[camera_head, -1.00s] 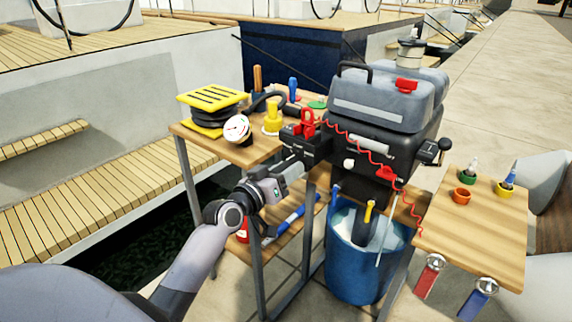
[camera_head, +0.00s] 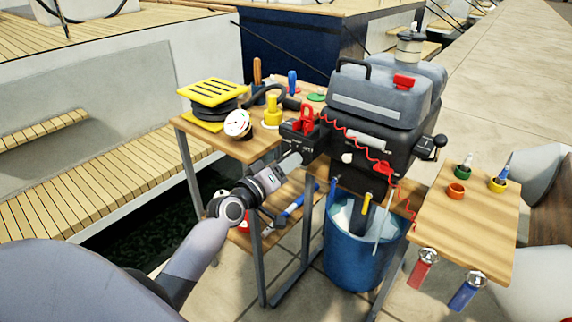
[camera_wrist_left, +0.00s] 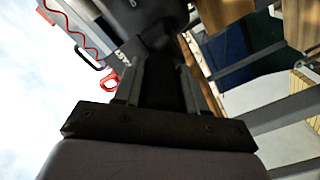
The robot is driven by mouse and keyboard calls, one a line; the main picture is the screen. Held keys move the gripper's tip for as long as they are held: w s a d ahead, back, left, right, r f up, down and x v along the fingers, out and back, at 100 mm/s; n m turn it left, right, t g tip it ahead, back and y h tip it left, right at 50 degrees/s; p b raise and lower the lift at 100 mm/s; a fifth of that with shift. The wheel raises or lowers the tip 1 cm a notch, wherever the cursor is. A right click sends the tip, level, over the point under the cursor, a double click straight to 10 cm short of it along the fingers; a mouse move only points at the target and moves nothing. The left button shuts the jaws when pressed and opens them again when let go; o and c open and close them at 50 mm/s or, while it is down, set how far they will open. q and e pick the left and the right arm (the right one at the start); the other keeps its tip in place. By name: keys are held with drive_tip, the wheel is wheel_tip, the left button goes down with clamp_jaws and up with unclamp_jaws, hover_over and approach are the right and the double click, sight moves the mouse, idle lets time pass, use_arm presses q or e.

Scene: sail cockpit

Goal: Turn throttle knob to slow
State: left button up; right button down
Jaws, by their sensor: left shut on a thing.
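The black outboard motor (camera_head: 372,140) stands at the middle of the head view, with a dark tiller box (camera_head: 300,128) on its left side carrying a red clip. My left gripper (camera_head: 299,156) reaches up from the lower left to the underside of this box. It is shut on a dark knob, which I take to be the throttle knob; the jaws hide most of it in the head view. In the left wrist view the knob (camera_wrist_left: 161,92) is a dark cylinder between the two fingers. Its markings cannot be read. My right gripper is not in view.
A blue water bucket (camera_head: 357,255) stands below the motor. A yellow-topped foot pump (camera_head: 212,92) and a round gauge (camera_head: 237,123) sit on the left table. A red coiled cord (camera_head: 362,150) hangs across the motor. A right-hand shelf (camera_head: 470,215) holds small cups.

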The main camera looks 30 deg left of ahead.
use_arm(q)
drive_tip(key=o, duration=1)
drive_tip(key=shift+s, duration=0.1)
drive_tip(key=shift+s+a, duration=0.15)
drive_tip(key=shift+s, duration=1.6)
drive_tip(key=shift+s+a, duration=0.1)
drive_tip(key=shift+s, duration=1.65)
drive_tip(key=s+d+f+m+g+p, duration=0.2)
drive_tip(key=s+d+f+m+p, duration=0.1)
drive_tip(key=s+d+p, duration=0.1)
drive_tip(key=s+d+f+m+g+p, duration=0.3)
drive_tip(key=s+d+m+p, duration=0.1)
drive_tip(key=s, duration=0.5)
drive_tip(key=s+d+f+m+g+h+p, duration=0.1)
drive_tip(key=s+d+f+m+g+p, duration=0.1)
drive_tip(key=s+d, duration=0.4)
drive_tip(key=shift+s+d+f+m+g+p, duration=0.15)
drive_tip(key=shift+s+f+m+p, duration=0.1)
drive_tip(key=shift+f+m+p, duration=0.25)
drive_tip(key=shift+s+d+f+m+g+p, duration=0.15)
drive_tip(key=shift+s+f+m+p, duration=0.15)
drive_tip(key=shift+f+p, duration=0.35)
